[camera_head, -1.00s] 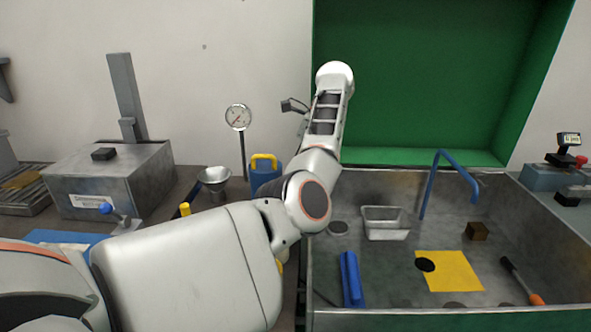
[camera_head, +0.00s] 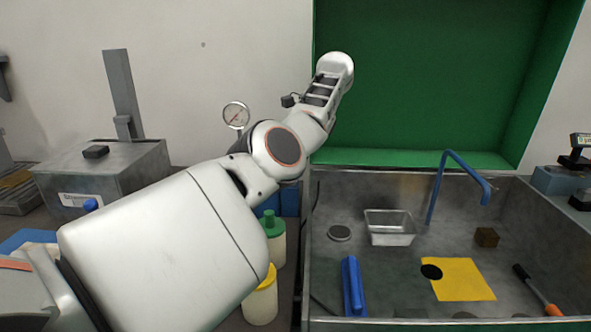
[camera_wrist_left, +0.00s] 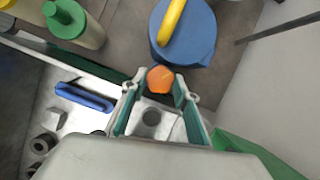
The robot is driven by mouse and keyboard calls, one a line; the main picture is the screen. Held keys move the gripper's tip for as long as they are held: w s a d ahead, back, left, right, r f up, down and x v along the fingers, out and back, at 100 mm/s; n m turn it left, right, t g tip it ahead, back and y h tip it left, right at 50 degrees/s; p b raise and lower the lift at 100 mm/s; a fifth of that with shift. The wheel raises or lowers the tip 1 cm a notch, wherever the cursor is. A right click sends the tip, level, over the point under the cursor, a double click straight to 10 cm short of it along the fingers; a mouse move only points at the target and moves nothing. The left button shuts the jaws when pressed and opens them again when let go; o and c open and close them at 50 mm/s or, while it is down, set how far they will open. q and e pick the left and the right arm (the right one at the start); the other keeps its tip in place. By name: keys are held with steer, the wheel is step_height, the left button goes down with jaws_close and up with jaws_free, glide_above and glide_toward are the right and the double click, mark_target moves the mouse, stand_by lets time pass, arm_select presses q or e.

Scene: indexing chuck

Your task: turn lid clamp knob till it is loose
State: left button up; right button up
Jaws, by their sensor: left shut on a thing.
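My left arm crosses the head view, and its gripper is hidden there behind the arm. In the left wrist view the left gripper (camera_wrist_left: 160,90) has its fingers around an orange faceted piece (camera_wrist_left: 160,79) and is shut on it, above the area between the bench and the sink. A blue ball knob (camera_head: 90,204) shows at the front of the grey lidded box (camera_head: 100,175), far to the left, with its lower part hidden by my arm. I cannot tell for sure that it is the lid clamp knob. My right gripper is not in view.
A blue jug (camera_wrist_left: 195,40) and a green-capped bottle (camera_wrist_left: 85,30) stand near the gripper. A yellow-capped bottle (camera_head: 260,300) is beside my arm. The sink (camera_head: 400,318) holds a metal tray (camera_head: 390,228), a yellow sheet (camera_head: 465,280) and a screwdriver (camera_head: 538,290).

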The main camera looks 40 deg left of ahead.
arm_select(q)
steer(key=o, duration=1.1)
